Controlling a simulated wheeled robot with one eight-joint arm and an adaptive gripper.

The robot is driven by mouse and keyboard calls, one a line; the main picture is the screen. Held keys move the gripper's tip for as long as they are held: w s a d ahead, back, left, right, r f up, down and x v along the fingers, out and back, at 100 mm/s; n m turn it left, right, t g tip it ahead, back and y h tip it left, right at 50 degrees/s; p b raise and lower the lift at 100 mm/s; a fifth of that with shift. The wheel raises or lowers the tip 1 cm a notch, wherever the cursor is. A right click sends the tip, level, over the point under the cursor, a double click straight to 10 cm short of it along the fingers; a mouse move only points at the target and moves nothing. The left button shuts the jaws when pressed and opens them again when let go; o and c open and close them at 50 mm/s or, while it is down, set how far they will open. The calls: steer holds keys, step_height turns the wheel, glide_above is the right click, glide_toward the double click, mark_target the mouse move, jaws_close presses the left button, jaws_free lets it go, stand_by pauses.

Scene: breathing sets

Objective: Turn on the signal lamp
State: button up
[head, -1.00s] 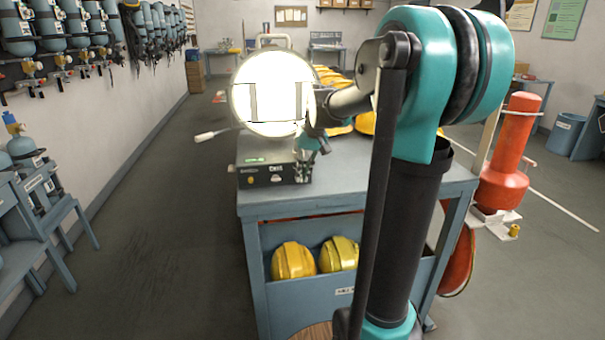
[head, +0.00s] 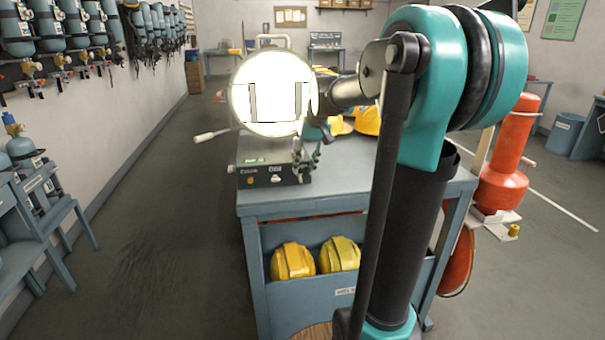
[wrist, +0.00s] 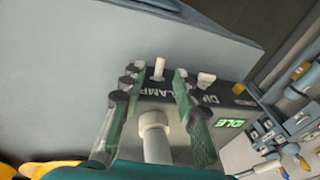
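The signal lamp (head: 272,92) is a large round face, glowing bright white, above a dark control box (head: 264,178) on the table. In the wrist view the box's panel (wrist: 150,93) reads LAMP, with a small white toggle (wrist: 159,68) beside that word. A second white switch (wrist: 206,79) is near the letters DI, and a green display (wrist: 230,123) reads IDLE. My gripper (wrist: 156,82) is open, its two fingers apart over the panel on either side of the LAMP label. In the head view my gripper (head: 307,158) is at the box's right end. Contact with the toggle cannot be told.
The blue-grey table (head: 340,185) has yellow helmets (head: 368,121) on top and more on its lower shelf (head: 350,290). A white-handled lever (head: 208,135) sticks out left of the lamp. An orange cylinder (head: 508,170) stands at the right.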

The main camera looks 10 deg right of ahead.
steer(key=v, duration=0.8)
steer(key=shift+r, duration=0.35)
steer(key=shift+s+d, duration=0.1)
